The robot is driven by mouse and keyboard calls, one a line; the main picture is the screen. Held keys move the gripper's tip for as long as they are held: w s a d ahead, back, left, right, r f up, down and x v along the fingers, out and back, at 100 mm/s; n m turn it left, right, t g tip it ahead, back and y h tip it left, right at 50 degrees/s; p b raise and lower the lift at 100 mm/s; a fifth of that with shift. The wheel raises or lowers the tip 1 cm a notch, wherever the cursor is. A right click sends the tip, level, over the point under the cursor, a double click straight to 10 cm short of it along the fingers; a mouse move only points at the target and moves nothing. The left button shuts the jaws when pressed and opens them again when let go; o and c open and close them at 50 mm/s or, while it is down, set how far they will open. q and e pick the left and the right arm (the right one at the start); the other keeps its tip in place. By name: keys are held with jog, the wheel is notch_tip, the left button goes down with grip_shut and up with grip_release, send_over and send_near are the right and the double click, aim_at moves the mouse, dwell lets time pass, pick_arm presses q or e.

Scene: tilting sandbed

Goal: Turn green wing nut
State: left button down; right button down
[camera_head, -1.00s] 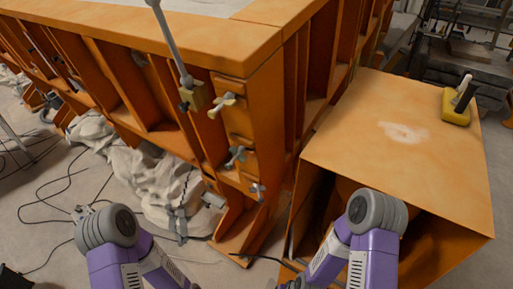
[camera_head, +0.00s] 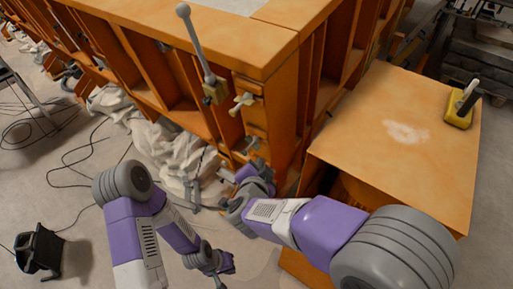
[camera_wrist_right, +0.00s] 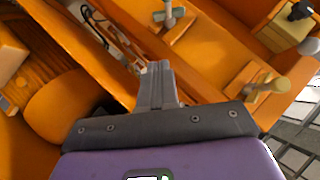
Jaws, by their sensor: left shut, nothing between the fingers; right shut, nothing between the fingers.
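Several wing nuts are mounted on the orange frame's corner post. A pale cream wing nut (camera_head: 243,102) is the upper one, and a grey-green wing nut (camera_head: 252,145) sits below it. In the right wrist view, a grey-green wing nut (camera_wrist_right: 168,14) lies beyond my fingertips and a cream one (camera_wrist_right: 265,86) lies to their right. My right gripper (camera_wrist_right: 160,72) is shut and empty, apart from both nuts. In the head view its hand is just below the grey-green nut, with its fingertips hard to make out. My left gripper (camera_head: 221,280) is shut and empty, low over the floor.
A metal lever (camera_head: 197,45) rises from a brass-coloured block (camera_head: 215,92) beside the upper nut. An orange box (camera_head: 420,165) stands to the right, with a yellow-based tool (camera_head: 460,107) on top. Cables and pale sacking (camera_head: 170,150) lie left of the post.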

jog(key=b, duration=0.2)
send_near(257, 146)
jog(key=w+d, duration=0.3)
jog(key=w, duration=0.1)
jog(key=shift+w+a+f, duration=0.35)
jog(key=shift+a+f, duration=0.15)
jog(key=shift+f, duration=0.1)
jog(key=shift+w+a+f, duration=0.3)
jog(key=shift+a+f, duration=0.25)
jog(key=shift+f, duration=0.05)
